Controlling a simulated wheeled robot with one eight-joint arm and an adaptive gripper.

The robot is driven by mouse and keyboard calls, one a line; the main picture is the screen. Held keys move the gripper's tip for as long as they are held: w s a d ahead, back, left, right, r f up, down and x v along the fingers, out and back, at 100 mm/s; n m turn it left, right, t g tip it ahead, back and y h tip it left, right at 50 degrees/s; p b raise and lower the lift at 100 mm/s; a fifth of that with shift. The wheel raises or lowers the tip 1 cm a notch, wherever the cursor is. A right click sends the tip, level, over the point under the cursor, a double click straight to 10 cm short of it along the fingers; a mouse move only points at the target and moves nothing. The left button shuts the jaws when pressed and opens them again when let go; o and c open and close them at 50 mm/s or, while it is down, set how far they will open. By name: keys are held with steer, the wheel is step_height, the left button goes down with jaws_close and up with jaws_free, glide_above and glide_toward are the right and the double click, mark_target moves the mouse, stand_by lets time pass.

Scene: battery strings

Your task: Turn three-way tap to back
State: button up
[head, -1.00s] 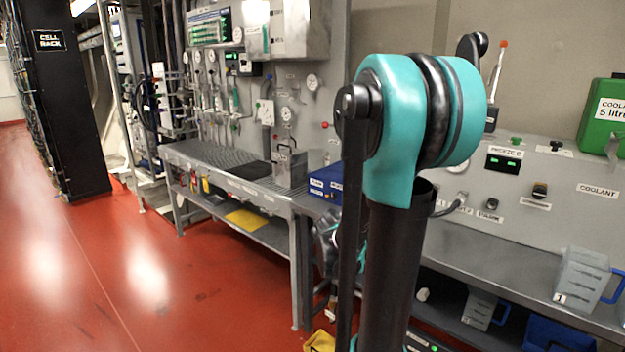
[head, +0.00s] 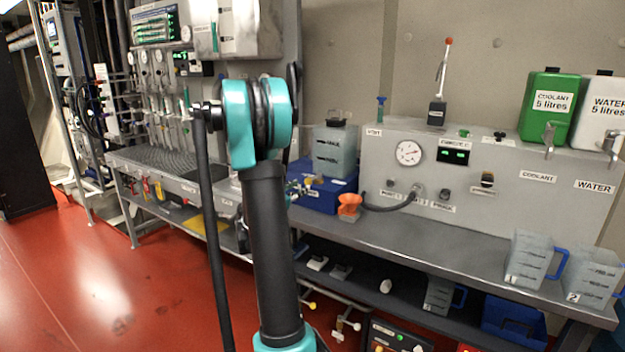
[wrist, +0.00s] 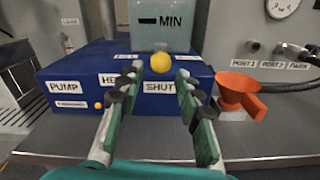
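A blue box (wrist: 66,70) in the wrist view bears the labels PUMP, SHUT and one partly hidden starting HE. A yellow ball-shaped knob (wrist: 160,63) shows at its top middle, apparently the tap's handle; the tap's body is not clear. My gripper (wrist: 158,84) is open and empty. The knob appears between and just beyond its fingertips; I cannot tell if they touch. In the head view the blue box (head: 325,198) sits on the bench, with my gripper (head: 303,188) small at its left front.
A translucent tank marked MIN (wrist: 160,22) stands behind the knob. An orange funnel (wrist: 238,92) is close right of my gripper, with a dark hose (head: 395,204) beyond. The grey bench (head: 440,243) is clear towards two jugs, one here (head: 528,260). Red floor (head: 90,290) is open at left.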

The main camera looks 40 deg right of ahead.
mark_target(315, 177)
steer(key=x, duration=1.1)
steer(key=shift+s, duration=0.1)
jaws_close()
